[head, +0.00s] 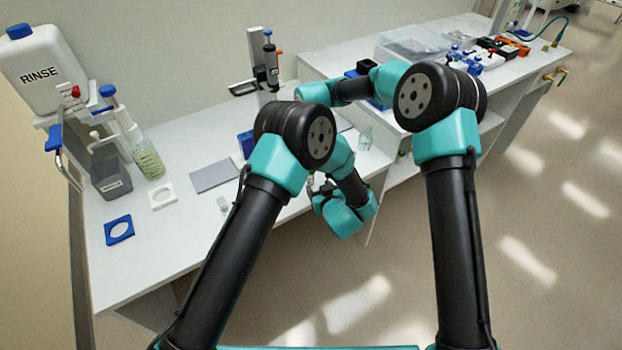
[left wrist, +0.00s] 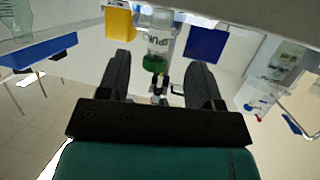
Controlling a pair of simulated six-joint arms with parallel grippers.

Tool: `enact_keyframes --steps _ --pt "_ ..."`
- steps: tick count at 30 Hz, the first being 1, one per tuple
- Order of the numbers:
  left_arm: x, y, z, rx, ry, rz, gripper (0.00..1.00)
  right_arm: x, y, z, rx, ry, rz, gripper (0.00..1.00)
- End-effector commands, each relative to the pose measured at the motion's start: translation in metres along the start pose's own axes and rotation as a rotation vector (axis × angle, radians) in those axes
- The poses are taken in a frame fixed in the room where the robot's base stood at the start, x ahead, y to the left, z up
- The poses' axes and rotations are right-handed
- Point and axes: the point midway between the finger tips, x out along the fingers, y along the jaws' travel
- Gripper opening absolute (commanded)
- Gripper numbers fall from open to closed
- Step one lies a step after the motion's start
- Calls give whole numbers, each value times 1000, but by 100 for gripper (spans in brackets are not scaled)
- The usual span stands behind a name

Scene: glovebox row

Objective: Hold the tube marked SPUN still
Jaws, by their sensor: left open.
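In the left wrist view a clear tube with a green cap and a pale label (left wrist: 160,45) shows upside down beyond my left gripper (left wrist: 156,62). The dark lettering on its label is too small to read surely as SPUN. The two black fingers stand wide apart, one on each side of the tube in the picture, with gaps to it. I cannot tell how far ahead the tube is. In the head view my left gripper (head: 318,186) is low near the bench's front edge, partly hidden by its wrist. My right arm reaches left behind the left arm; its jaws are hidden.
A RINSE canister (head: 40,72), a bottle (head: 147,158), a grey bin (head: 112,177) and a blue ring holder (head: 119,230) stand on the left. A dispenser stand (head: 262,62) is at the back. A grey mat (head: 214,175) lies flat. The front-left bench top is mostly clear.

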Motion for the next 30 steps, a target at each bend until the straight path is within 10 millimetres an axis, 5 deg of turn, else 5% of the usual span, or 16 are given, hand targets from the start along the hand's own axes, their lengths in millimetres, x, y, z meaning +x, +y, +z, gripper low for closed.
enact_keyframes --steps 15,27,30 --pt "72 0 0 -1 1 0 59 0 0 0 0 0 0 56" --pt "80 0 0 0 1 1 59 0 0 0 0 0 0 56" --pt "80 0 0 0 1 1 51 0 0 0 0 0 0 56"
